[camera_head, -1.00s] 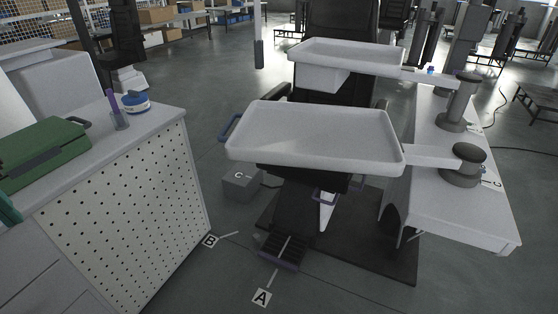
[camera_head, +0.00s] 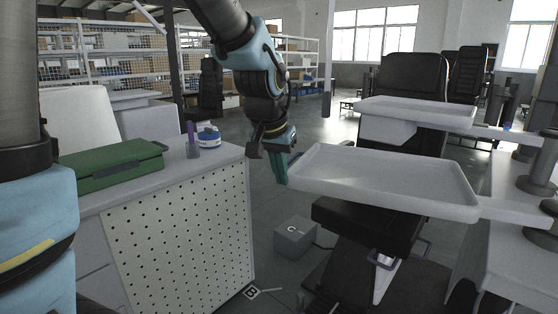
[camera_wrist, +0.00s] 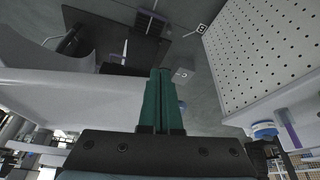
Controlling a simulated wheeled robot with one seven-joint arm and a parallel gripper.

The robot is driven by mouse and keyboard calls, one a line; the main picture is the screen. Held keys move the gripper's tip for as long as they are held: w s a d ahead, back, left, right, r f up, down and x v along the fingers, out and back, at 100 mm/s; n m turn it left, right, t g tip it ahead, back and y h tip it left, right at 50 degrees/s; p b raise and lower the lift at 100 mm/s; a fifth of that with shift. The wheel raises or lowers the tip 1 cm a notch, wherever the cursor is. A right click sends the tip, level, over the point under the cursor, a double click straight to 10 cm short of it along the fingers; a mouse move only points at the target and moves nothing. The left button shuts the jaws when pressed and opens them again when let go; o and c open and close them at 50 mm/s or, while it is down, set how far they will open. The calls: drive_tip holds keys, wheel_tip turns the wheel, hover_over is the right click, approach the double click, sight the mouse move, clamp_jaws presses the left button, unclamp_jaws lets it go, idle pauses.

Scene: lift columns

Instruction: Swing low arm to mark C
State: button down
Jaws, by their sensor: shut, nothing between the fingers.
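The low arm carries a large white tray (camera_head: 390,178) and joins a grey post (camera_head: 541,237) at the right. The tray fills the left of the wrist view (camera_wrist: 80,98). A grey box with a letter C on top (camera_head: 295,240) stands on the floor below the tray's left end. My gripper (camera_head: 281,182) has teal fingers, is shut and empty, and points down close beside the tray's left end. It also shows in the wrist view (camera_wrist: 160,72), along the tray's edge. I cannot tell whether it touches. The tray's blue end handle is not clearly visible.
A higher white tray (camera_head: 415,112) extends above and behind. A dark padded seat (camera_head: 365,226) lies under the low tray. A perforated cabinet (camera_head: 180,245) stands left, with a green case (camera_head: 112,165) and a blue-white round item (camera_head: 208,136) on top. Floor mark B (camera_head: 251,292) lies between.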

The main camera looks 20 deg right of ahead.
sight(289, 177)
drive_tip(key=w+d+f+p, duration=0.1)
drive_tip(key=w+d+f, duration=0.2)
drive_tip(key=shift+w+d+f, duration=0.2)
drive_tip(key=shift+w+d, duration=0.1)
drive_tip(key=shift+w, duration=0.1)
drive_tip(key=shift+p, duration=0.3)
